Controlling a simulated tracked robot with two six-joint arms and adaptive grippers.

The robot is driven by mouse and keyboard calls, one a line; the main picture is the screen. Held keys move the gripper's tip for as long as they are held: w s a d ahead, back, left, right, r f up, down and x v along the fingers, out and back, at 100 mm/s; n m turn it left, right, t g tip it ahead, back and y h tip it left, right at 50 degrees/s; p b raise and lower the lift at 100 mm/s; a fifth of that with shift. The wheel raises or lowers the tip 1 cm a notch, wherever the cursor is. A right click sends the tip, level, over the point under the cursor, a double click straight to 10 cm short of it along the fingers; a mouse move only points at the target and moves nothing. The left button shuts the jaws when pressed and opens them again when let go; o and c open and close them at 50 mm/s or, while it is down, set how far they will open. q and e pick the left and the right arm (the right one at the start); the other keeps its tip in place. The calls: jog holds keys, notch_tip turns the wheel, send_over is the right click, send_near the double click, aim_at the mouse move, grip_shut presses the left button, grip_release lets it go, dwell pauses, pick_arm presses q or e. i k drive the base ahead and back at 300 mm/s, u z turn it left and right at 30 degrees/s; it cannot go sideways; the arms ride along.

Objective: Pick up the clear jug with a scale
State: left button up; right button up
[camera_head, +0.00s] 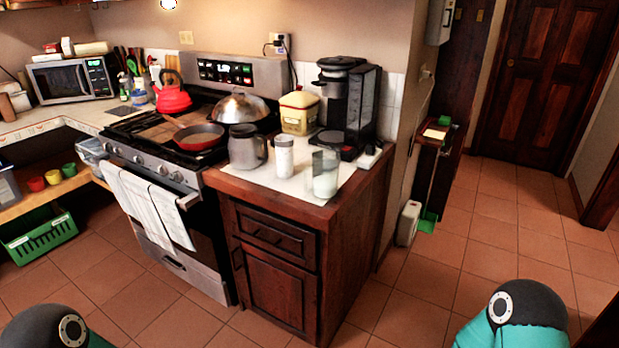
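A clear jug (325,174) stands upright near the front right corner of the wood counter, right of the stove. Its lower part looks white, and a scale on it is too small to make out. A white jar or shaker (284,156) stands just left of it, and a grey jug with a handle (246,148) stands further left. Neither of my grippers is in view. Only dark and teal parts of my arms show at the bottom left and bottom right, well apart from the counter.
A black coffee maker (345,100) stands behind the clear jug, with a yellow canister (299,113) to its left. The stove (190,165) holds a red kettle (172,95) and pans. The tiled floor (400,300) before the counter is clear.

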aim_at(325, 161)
jog(key=u, duration=0.2)
jog(key=i, duration=1.05)
jog(key=z, duration=0.15)
